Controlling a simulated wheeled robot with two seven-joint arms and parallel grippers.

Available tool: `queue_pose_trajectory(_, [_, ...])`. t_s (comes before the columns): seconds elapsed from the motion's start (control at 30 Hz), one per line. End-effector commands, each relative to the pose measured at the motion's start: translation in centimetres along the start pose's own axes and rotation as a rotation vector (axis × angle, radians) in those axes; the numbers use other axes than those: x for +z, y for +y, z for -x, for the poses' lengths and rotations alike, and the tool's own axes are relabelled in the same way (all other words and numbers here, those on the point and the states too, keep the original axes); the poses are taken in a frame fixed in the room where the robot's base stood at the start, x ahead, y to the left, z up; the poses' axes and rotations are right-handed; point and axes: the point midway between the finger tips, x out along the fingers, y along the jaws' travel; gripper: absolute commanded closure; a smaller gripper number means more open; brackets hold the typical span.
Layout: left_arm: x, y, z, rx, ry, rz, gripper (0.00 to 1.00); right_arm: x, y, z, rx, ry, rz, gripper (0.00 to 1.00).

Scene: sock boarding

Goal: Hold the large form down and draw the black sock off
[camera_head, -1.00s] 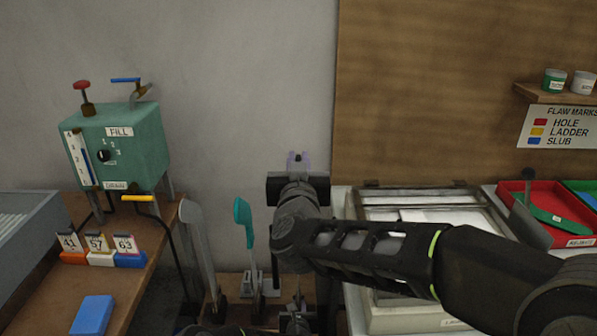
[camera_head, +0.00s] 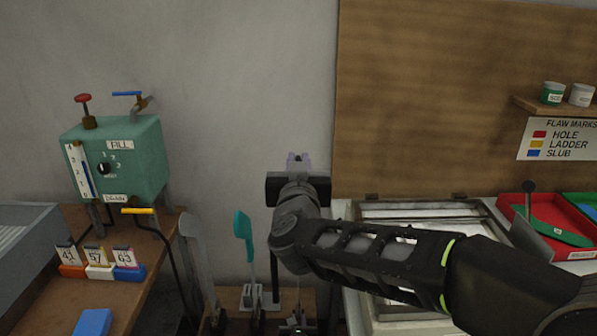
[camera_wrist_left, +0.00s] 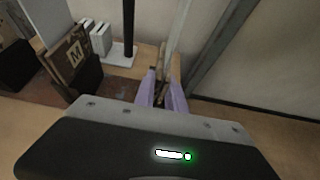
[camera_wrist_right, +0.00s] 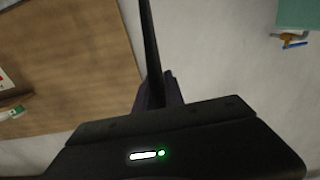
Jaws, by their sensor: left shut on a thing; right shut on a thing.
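My right gripper (camera_head: 298,158) is high in the middle of the head view, in front of the wall. In the right wrist view (camera_wrist_right: 158,92) it is shut on the black sock (camera_wrist_right: 149,40), a narrow dark strip running up out of that picture. My left gripper (camera_head: 298,329) is low at the bottom edge of the head view, mostly cut off. In the left wrist view its purple fingers (camera_wrist_left: 164,88) are shut on the large form (camera_wrist_left: 173,48), a thin pale upright seen edge-on. My right arm hides most of the sock and form in the head view.
Grey forms (camera_head: 198,255) and a teal form (camera_head: 244,238) stand left of my right arm. A black post (camera_head: 274,275) is close beside it. A block marked M (camera_wrist_left: 76,55) stands near my left gripper. A light box (camera_head: 350,215) is at right.

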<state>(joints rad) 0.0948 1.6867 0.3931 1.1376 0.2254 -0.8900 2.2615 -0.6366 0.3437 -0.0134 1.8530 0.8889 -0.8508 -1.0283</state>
Motion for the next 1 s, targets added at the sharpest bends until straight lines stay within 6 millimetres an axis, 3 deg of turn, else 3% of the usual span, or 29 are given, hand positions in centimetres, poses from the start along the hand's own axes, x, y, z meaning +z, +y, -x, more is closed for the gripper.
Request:
queue_pose_trajectory(0.8, [0.0, 0.0, 0.0, 0.0, 0.0, 0.0, 1.0, -7.1, 0.0, 0.0, 0.0, 0.001, -0.003, 1.0])
queue_pose_trajectory(1.0, [0.0, 0.0, 0.0, 0.0, 0.0, 0.0, 1.0, -7.8, 0.0, 0.0, -0.001, 0.0, -0.001, 1.0])
